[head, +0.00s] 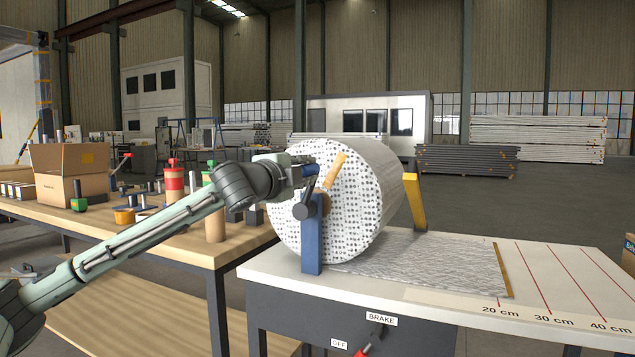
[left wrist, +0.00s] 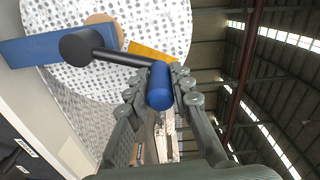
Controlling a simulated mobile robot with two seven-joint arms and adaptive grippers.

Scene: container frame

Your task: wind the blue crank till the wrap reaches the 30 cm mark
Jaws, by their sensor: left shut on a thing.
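The crank's blue handle (left wrist: 160,88) sits between the fingers of my left gripper (left wrist: 158,80), which is shut on it. In the head view my left gripper (head: 306,171) is at the upper left of the roll's end face, partly covering the handle. A dark crank arm (left wrist: 105,54) runs from the handle to the hub. The large dotted roll (head: 355,215) rests between a blue post (head: 312,240) and a yellow post. Wrap (head: 430,262) lies flat on the table, its brown end strip (head: 503,270) just past the 20 cm label, short of the 30 cm line (head: 532,277).
The white table (head: 285,272) carries red lines up to 40 cm and beyond. A BRAKE lever (head: 368,343) is on its front, near an OFF label.

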